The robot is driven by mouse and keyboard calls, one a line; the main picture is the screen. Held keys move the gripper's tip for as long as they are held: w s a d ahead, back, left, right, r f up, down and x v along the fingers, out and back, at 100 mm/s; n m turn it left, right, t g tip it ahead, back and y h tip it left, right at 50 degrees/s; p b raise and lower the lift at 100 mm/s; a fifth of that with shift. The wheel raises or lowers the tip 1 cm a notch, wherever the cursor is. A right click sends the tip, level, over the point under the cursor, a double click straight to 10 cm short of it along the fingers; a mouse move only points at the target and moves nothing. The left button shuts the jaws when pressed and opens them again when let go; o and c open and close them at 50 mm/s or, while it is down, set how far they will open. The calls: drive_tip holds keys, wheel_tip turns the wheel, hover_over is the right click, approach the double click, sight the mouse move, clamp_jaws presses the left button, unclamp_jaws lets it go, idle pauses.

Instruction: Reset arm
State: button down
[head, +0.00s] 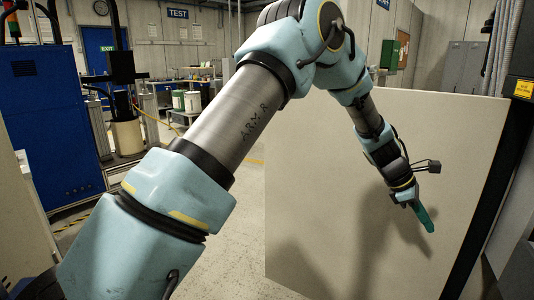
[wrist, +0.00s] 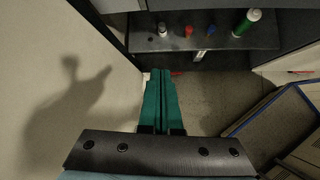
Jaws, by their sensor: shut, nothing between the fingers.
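My arm reaches across the head view from the lower left and bends down at the right. My gripper (head: 427,224) hangs in front of a large beige panel (head: 320,190) and casts a shadow on it. In the wrist view the two green fingers of my gripper (wrist: 161,74) lie side by side, shut with nothing held. The beige panel (wrist: 50,70) stands to the left of the fingers, apart from them.
In the wrist view, a dark shelf (wrist: 225,43) beyond the fingertips holds several small bottles, including a green-and-white one (wrist: 247,22). A blue-edged grille (wrist: 285,120) lies at right. In the head view, a blue cabinet (head: 45,110) and pale drum (head: 127,136) stand left.

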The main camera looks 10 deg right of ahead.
drive_tip(key=w+a+r+m+t+y, duration=0.15)
drive_tip(key=w+a, duration=0.25)
drive_tip(key=a, duration=0.5)
drive_tip(key=w+a+r+m+t, duration=0.15)
drive_tip(key=w+a, duration=0.35)
drive_tip(key=a, duration=0.5)
drive_tip(key=w+a+m+t+y, duration=0.15)
drive_tip(key=w+a, duration=0.25)
drive_tip(key=a, duration=0.5)
drive_tip(key=s+a+r+m+y, duration=0.1)
drive_tip(key=s+a+m, duration=0.1)
drive_tip(key=a, duration=1.3)
drive_tip(key=s+a+r+m+t+y, duration=0.1)
drive_tip(key=s+a+m+y, duration=0.1)
drive_tip(key=a, duration=1.3)
drive_tip(key=s+m, duration=0.1)
drive_tip(key=s, duration=0.1)
drive_tip(key=shift+s+a+m, duration=0.2)
drive_tip(key=shift+s+m, duration=0.15)
drive_tip(key=c, duration=1.6)
unclamp_jaws()
